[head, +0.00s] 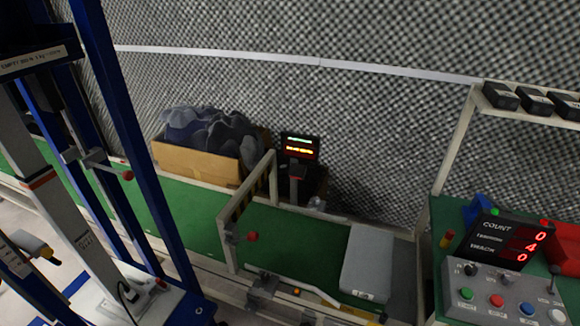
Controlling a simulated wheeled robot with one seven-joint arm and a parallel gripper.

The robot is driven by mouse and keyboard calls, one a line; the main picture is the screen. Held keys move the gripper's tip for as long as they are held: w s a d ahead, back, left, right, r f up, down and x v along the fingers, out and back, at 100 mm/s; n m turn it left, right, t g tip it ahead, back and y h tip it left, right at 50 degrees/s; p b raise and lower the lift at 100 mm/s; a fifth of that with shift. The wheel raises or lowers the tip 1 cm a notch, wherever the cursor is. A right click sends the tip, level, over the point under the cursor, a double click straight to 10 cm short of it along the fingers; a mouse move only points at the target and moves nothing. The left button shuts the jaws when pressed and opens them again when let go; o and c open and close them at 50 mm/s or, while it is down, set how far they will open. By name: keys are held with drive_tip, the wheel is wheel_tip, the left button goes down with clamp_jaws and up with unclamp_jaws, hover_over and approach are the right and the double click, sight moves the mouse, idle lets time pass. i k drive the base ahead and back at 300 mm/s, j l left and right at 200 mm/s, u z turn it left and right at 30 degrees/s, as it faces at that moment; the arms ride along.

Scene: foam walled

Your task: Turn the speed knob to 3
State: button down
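A grey control box (483,284) stands on the bench at the right edge of the head view. Its upper row has a black knob (470,269) at the left and another dark round control (507,281) to its right. The labels are too small to read, so I cannot tell which is the speed knob or where it points. Below are green (465,293), red (496,300), blue (527,308) and white (557,315) buttons. A lever switch (553,284) stands at the right end. I cannot make out my gripper in this view.
A COUNT display (500,243) with red digits stands just behind the box. A green conveyor (283,238) carries a grey slab (368,262) left of the bench. Blue posts (125,130) fill the left. A cardboard box (197,163) of dark pieces sits behind.

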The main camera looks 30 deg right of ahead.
sight(470, 269)
drive_tip(key=j+z, duration=0.1)
drive_tip(key=z, duration=0.8)
drive_tip(key=k+z, duration=0.1)
drive_tip(key=z, duration=0.35)
drive_tip(key=j+z, duration=0.1)
drive_tip(key=z, duration=0.35)
drive_tip(key=k+l, duration=0.05)
